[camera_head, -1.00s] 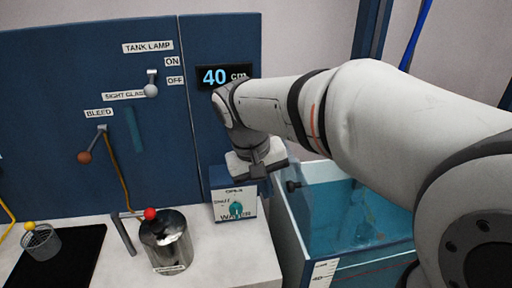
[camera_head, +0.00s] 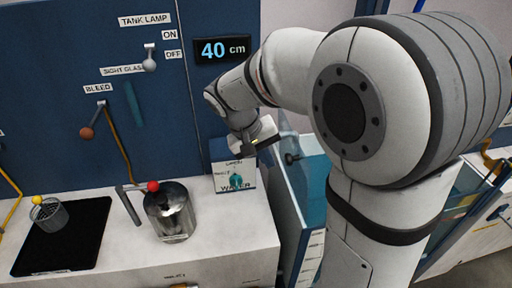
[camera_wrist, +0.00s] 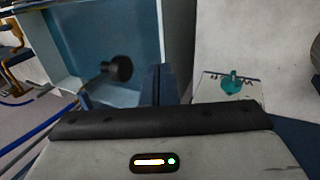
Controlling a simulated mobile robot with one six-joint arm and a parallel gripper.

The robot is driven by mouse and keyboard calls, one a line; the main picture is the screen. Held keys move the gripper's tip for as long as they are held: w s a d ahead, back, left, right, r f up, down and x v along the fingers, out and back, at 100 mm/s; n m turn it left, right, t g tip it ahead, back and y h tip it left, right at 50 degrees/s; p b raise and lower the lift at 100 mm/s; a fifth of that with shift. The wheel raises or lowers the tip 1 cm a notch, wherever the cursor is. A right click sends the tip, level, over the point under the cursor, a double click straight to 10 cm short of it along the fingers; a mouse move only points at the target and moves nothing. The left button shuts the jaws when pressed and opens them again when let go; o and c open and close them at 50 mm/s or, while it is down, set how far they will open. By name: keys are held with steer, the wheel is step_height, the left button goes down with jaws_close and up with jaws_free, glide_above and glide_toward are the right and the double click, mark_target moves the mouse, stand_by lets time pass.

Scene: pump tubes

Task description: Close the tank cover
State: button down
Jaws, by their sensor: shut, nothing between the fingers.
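The water tank (camera_head: 313,205) stands right of the counter in the head view, mostly hidden behind my arm. In the wrist view the tank (camera_wrist: 85,35) shows at upper left, its top open, with a dark round fitting (camera_wrist: 120,68) inside its near end. I cannot make out the tank cover for certain; my arm hides much of that area. My gripper (camera_head: 266,142) is shut and empty, above the gap between the water valve box and the tank.
The valve box (camera_head: 234,178) with a teal knob stands at the counter's back edge; the knob also shows in the wrist view (camera_wrist: 232,82). A metal canister (camera_head: 170,212) and a black tray (camera_head: 62,250) are on the counter. A blue panel (camera_head: 60,80) rises behind.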

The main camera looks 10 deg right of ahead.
steer(key=shift+s+d+r, duration=0.1)
steer(key=shift+d+r, duration=0.1)
steer(key=shift+d, duration=1)
steer(key=shift+r, duration=0.1)
